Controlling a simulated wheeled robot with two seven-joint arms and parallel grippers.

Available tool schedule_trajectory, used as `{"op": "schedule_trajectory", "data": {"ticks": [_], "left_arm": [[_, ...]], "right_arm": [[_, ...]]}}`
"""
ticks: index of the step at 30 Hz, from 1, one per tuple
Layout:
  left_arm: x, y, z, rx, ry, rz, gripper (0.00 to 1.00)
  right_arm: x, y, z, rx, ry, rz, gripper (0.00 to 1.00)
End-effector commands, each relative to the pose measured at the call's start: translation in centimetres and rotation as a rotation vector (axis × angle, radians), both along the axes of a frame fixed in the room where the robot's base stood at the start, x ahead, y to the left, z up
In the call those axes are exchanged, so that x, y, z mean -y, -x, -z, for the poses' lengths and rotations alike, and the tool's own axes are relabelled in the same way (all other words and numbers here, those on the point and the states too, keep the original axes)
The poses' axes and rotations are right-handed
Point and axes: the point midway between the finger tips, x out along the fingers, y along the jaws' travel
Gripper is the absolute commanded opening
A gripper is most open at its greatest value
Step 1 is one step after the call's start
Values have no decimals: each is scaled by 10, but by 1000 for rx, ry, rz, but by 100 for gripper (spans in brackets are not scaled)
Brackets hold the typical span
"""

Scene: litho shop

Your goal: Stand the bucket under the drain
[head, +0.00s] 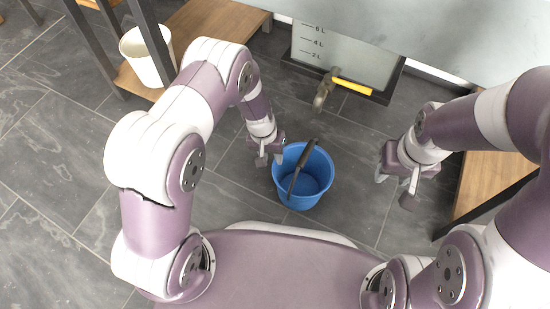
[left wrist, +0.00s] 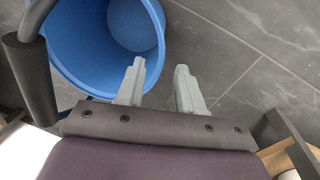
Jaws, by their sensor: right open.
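A blue bucket (head: 318,183) stands upright on the tiled floor, in front of the drain and apart from it. Its dark handle (head: 303,164) lies across the opening. The drain is a tap (head: 322,92) with a yellow lever, at the base of a tank (head: 330,50) with litre marks. My left gripper (head: 269,160) is open at the bucket's left rim. In the left wrist view, one finger overlaps the bucket (left wrist: 95,55) and the other is outside it; contact cannot be told. My right gripper (head: 393,188) is open and empty, right of the bucket.
A white pail (head: 146,62) stands on a wooden shelf (head: 205,30) at the upper left. Another wooden shelf (head: 490,180) with dark legs is at the right. The floor (head: 350,130) between bucket and tap is clear.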

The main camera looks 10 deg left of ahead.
Motion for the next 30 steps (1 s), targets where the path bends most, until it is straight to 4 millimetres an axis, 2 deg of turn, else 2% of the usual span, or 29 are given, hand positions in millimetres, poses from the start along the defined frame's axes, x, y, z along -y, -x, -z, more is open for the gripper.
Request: {"op": "schedule_trajectory", "data": {"ticks": [1,6,8,11,13,15,18,21,23,30], "left_arm": [[-2,0,-20,0,0,-1,37],[-5,0,-30,0,-1,-1,37],[-8,-2,-41,7,-4,-3,37],[-24,2,-97,35,-27,-15,37],[-42,18,-148,60,-53,-28,37],[-60,44,-190,83,-81,-44,37],[-79,86,-228,109,-120,-63,37],[-91,117,-245,125,-144,-74,37],[-94,126,-248,128,-152,-79,37],[-95,130,-249,126,-155,-78,37]], "right_arm": [[0,0,-17,0,0,0,43],[0,0,-20,0,0,0,43],[0,0,-19,0,0,0,43],[0,0,-19,-1,0,0,43],[0,0,-19,-1,0,0,43],[0,0,-18,0,0,0,43],[0,0,-18,0,0,0,43],[0,0,-18,0,0,0,43],[0,0,-18,0,0,0,43],[0,0,-18,0,0,0,43]]}}
